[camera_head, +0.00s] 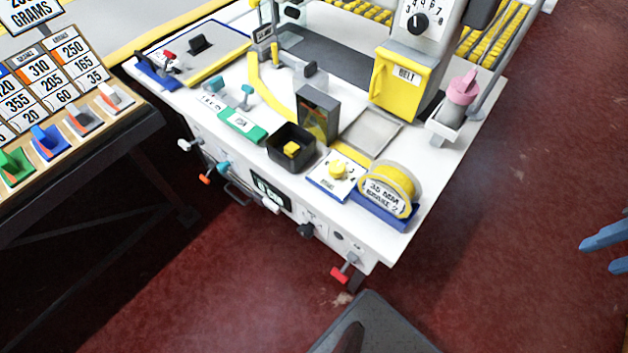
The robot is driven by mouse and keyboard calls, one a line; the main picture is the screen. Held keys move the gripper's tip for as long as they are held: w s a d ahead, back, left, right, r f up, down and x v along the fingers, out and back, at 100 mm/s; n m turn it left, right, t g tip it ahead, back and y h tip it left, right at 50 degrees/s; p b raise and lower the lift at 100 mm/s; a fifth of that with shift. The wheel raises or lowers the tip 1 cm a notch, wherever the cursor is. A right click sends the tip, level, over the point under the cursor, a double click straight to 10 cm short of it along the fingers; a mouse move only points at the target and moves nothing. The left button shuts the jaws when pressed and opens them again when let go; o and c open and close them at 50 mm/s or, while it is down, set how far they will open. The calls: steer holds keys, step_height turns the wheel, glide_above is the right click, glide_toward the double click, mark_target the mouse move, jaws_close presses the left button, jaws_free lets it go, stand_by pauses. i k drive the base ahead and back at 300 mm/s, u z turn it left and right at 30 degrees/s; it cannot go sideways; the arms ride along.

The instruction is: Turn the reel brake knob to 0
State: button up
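The reel brake knob (338,170) is a small yellow knob on a white plate with a blue edge (322,187). It sits near the front edge of the white machine table, just left of the yellow tape reel (397,181). Marks ring the knob, but they are too small to read, so I cannot tell its setting. Two pale blue finger-like parts at the right picture edge look like my gripper (606,256). They are apart, with nothing seen between them, over the red floor far right of the knob. The rest is cut off.
Behind are a yellow belt cover (401,85) and a pink-topped bottle (461,88). A red-handled lever (342,273) juts from the table front. The floor to the right is clear.

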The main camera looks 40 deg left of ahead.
mark_target(336, 169)
steer(key=k, duration=0.15)
steer(key=u, duration=3.3)
steer(key=k, duration=0.95)
steer(key=z, duration=0.95)
steer(key=i, duration=1)
steer(key=k, duration=0.45)
steer(key=z, duration=0.35)
steer(key=i, duration=0.2)
steer(key=z, duration=0.05)
